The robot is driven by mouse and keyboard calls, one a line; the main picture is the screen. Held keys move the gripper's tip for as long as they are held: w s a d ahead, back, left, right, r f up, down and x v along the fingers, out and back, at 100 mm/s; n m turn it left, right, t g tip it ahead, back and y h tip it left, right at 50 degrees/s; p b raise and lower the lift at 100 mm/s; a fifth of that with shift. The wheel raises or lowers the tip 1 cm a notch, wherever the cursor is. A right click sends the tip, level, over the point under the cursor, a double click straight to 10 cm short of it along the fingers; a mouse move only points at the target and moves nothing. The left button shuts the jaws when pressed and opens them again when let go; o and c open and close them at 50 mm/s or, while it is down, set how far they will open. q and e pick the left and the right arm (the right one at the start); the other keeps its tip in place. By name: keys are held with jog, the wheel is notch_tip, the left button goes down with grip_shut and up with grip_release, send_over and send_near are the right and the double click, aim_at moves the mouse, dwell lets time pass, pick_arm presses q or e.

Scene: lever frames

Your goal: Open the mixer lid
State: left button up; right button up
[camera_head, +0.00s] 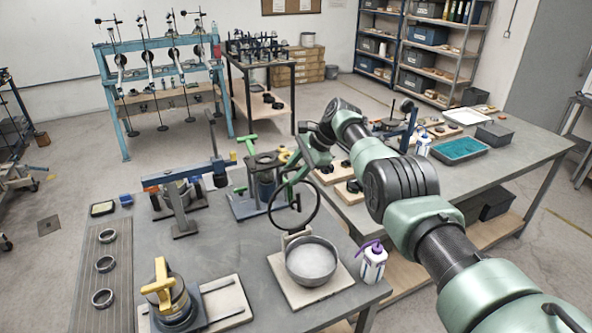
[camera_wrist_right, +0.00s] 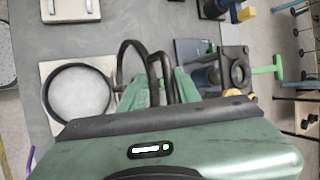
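The mixer is a round grey bowl (camera_head: 312,262) on a pale base plate. The bowl also shows at the left of the right wrist view (camera_wrist_right: 80,93). Its lid (camera_head: 316,212), a thin dark ring, stands roughly upright at the bowl's back edge, raised off the bowl. My right gripper (camera_head: 288,183) is at the lid's upper left part. In the wrist view, dark curved bars lie between and beside the green fingers (camera_wrist_right: 158,78). I cannot tell whether the fingers close on the ring. My left gripper is not in view.
A yellow-handled device (camera_head: 162,283) stands front left, near a plate with several rings (camera_head: 104,265). A clamp stand (camera_head: 180,195) and a green-handled fixture (camera_head: 250,205) stand behind. A white bottle with a purple top (camera_head: 373,262) is right of the bowl. The table's middle is clear.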

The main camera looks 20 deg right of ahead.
jog(key=v, duration=0.7)
jog(key=shift+s+d+r+b, duration=0.15)
jog(key=shift+r+b, duration=0.1)
jog(key=shift+b, duration=0.05)
dwell(0.3)
